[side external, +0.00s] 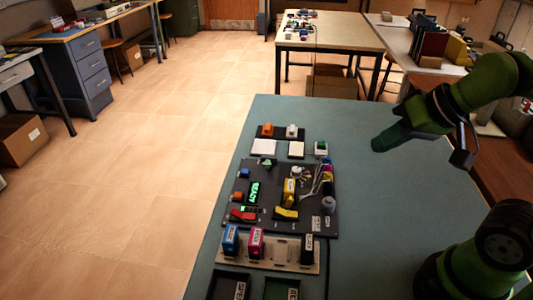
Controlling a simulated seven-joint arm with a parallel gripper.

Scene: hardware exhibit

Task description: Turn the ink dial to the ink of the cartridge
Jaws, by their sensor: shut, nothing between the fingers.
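A dark control panel (270,222) lies on the teal table. A yellow cartridge (289,192) stands upright on it, right of a green lit display (254,192). A small pale round part with coloured bits around it (298,172) sits near the panel's top right; it may be the ink dial, but its pointer is too small to read. A grey knob (329,205) stands at the right edge. Blue (231,239), magenta (256,242) and black (307,249) cartridges stand in a rack below. My gripper (379,143) is shut and empty, above the table, right of the panel and apart from it.
Several small blocks and white pads (264,147) lie beyond the panel. Dark labelled trays (229,285) sit at the near edge. Grey cables (323,180) cross the panel's right side. The table (373,220) right of the panel is bare.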

